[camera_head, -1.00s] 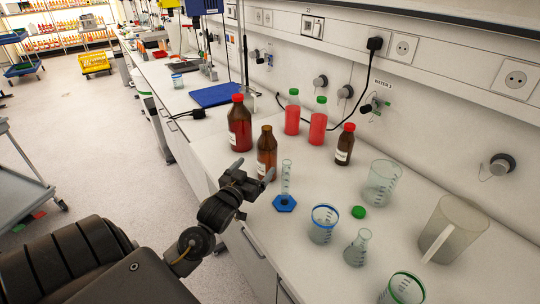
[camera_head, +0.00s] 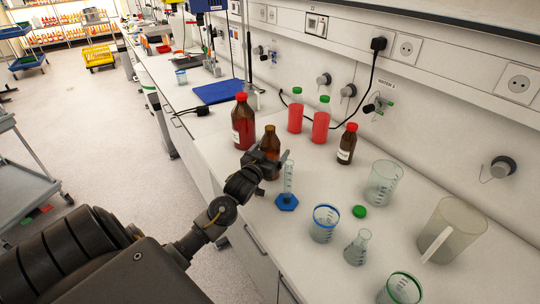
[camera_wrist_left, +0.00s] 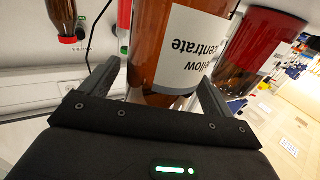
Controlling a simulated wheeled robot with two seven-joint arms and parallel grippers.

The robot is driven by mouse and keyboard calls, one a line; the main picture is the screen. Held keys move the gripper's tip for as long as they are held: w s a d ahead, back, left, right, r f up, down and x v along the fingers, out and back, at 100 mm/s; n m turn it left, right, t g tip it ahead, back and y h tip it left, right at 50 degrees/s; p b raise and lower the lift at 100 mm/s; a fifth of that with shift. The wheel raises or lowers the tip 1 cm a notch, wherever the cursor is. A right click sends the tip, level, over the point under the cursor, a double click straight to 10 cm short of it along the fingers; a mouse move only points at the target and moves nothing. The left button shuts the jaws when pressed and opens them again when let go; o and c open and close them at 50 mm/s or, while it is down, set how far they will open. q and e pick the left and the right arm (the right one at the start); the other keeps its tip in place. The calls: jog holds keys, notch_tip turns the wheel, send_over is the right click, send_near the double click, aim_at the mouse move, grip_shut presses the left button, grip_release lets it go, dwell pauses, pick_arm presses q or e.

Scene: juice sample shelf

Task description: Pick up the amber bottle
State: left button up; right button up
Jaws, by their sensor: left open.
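The amber bottle (camera_head: 270,142), brown and without a cap, stands upright on the bench. In the wrist view the amber bottle (camera_wrist_left: 172,50) appears upside down, with a white label partly reading "concentrate". My left gripper (camera_head: 266,160) is open and low at the bottle's near side. In the wrist view its fingers (camera_wrist_left: 160,88) lie on either side of the bottle, with no clear grip on it. The gripper hides the bottle's lower part in the head view. My right gripper is not in view.
A red-capped brown bottle (camera_head: 243,122) stands close to the left. A graduated cylinder (camera_head: 288,185) on a blue base stands close to the right. Red bottles with green caps (camera_head: 320,124) and a small brown bottle (camera_head: 347,145) stand behind. Beakers and a jug (camera_head: 450,228) stand further right.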

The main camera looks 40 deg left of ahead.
aim_at(266, 132)
pick_arm(q)
jog(key=shift+c, duration=0.3)
jog(key=c, duration=1.3)
jog(key=shift+r, duration=0.1)
jog(key=shift+r+b, duration=0.45)
jog(key=shift+r, duration=0.15)
jog(key=s+r, duration=0.1)
jog(key=r, duration=0.1)
jog(key=s+r, duration=0.2)
jog(key=s+r+b, duration=0.1)
jog(key=r, duration=0.2)
jog(key=shift+s+d+r, duration=0.1)
jog(key=shift+s+d, duration=0.2)
jog(key=shift+d, duration=0.05)
jog(key=s+r, duration=0.2)
jog(key=s, duration=0.2)
jog(key=s+d+r+p, duration=0.1)
jog(key=s+r, duration=0.1)
jog(key=s, duration=0.3)
jog(key=shift+s+d+r, duration=0.15)
jog(key=shift+d+r, duration=0.1)
